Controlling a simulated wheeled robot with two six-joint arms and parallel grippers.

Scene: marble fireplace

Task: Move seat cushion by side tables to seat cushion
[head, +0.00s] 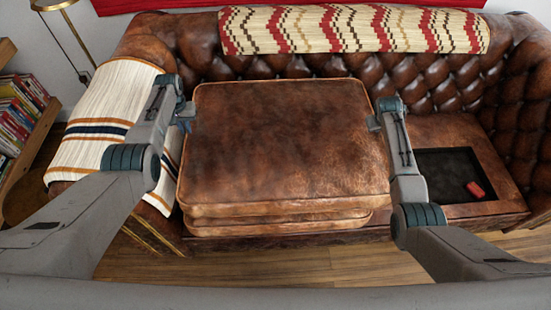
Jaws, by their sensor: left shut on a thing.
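A large brown leather seat cushion (285,140) with orange piping lies flat in the middle of the sofa. The edges of more cushions (270,222) show beneath it at the front, like a stack. My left gripper (185,117) is shut on the top cushion's left edge. My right gripper (375,123) is at the cushion's right edge; its fingers are too small and hidden to show whether they are open or shut.
The tufted leather sofa (440,95) has a patterned throw (350,30) over its back and a striped blanket (100,105) on its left arm. A bookshelf (22,110) stands at far left.

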